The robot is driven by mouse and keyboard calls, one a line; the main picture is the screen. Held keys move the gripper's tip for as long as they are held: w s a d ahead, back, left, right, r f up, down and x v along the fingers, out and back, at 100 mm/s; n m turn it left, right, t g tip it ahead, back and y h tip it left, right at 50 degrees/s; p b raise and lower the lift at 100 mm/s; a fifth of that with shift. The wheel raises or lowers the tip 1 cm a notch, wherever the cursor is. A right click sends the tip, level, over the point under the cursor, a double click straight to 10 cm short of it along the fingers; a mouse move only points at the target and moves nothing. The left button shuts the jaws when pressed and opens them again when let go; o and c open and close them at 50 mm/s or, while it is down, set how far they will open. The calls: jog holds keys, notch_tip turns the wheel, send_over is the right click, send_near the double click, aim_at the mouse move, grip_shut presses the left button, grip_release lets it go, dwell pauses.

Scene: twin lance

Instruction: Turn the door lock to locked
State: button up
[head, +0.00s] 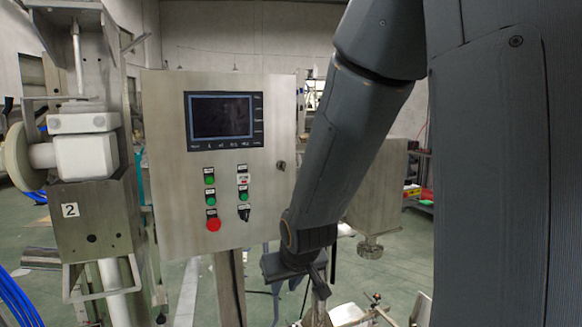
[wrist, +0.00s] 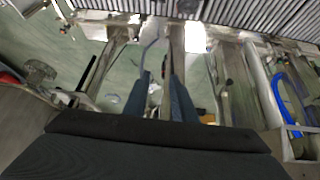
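The door lock (head: 281,166) is a small dark round piece near the right edge of the grey metal control cabinet door (head: 170,215) in the head view. It is too small to tell which way it is turned. My gripper (head: 298,284) hangs below and a little right of the lock, by the cabinet's lower right, well apart from the lock. In the wrist view my gripper (wrist: 160,85) points down toward the floor area, its two blue-grey fingers apart with nothing held between them. The lock does not show in the wrist view.
The door carries a dark screen (head: 222,116), green buttons, a red button (head: 213,224) and a black switch (head: 244,212). A machine column (head: 95,215) stands at left. A metal box (head: 378,190) is behind my arm. Metal frames and blue hoses (wrist: 283,100) lie below.

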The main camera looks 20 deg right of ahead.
jog(key=w+d+r+t, duration=0.5)
jog(key=w+d+r, duration=0.1)
jog(key=w+r, duration=0.3)
jog(key=t, duration=0.6)
send_near(284, 166)
jog(key=w, duration=0.1)
jog(key=w+p, duration=0.1)
jog(key=w, duration=0.2)
jog(key=w+p, duration=0.1)
jog(key=w, duration=0.3)
jog(key=shift+w+d, duration=0.2)
jog(key=shift+w, duration=0.15)
jog(key=shift+f, duration=0.1)
grip_shut()
jog(key=shift+n, duration=0.3)
